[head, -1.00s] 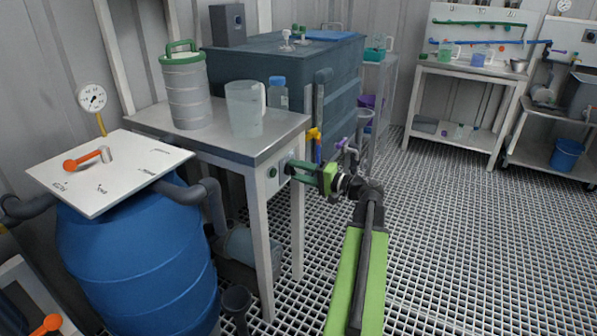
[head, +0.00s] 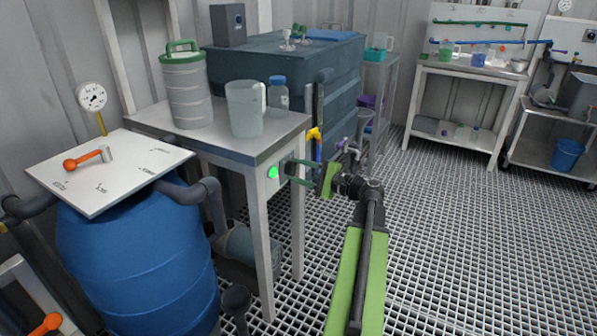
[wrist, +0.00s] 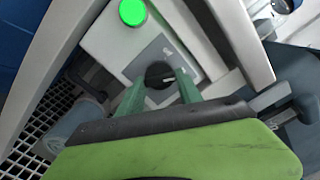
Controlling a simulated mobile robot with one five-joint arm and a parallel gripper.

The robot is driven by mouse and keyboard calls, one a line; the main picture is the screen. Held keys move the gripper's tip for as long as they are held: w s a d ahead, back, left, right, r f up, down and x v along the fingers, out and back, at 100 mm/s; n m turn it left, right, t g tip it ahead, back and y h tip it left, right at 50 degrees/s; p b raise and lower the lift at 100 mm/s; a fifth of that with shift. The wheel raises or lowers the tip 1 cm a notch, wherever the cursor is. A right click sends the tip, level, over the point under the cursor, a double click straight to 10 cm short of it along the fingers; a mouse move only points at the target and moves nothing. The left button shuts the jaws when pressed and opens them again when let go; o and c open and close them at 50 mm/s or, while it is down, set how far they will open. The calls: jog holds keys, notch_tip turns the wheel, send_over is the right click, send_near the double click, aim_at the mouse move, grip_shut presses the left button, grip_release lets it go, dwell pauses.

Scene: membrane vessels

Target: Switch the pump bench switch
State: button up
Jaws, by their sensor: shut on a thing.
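The pump bench (head: 275,137) has a grey top and pale legs, left of centre in the head view. Its end carries a switch box with a green lamp (head: 272,172), which is lit; the lamp (wrist: 132,12) also glows in the wrist view. The switch is a round black knob (wrist: 158,72) with a pale pointer mark, on a grey plate. My gripper (head: 293,170) reaches the box from the right, and its green fingers (wrist: 160,82) are shut on the knob, one on each side. The lettering on the plate is too small to read.
A grey-green canister (head: 187,95), a clear jug (head: 244,110) and a blue-capped bottle (head: 278,97) stand on the bench. A blue barrel (head: 135,260) with a white panel stands at left. A dark tank (head: 335,75) is behind. The grating floor (head: 470,240) at right is clear.

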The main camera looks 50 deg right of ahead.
dwell(0.6)
jog(key=o, duration=1.4)
jog(key=shift+s, duration=0.15)
jog(key=v, duration=1.7)
jog(key=shift+s+f, duration=0.1)
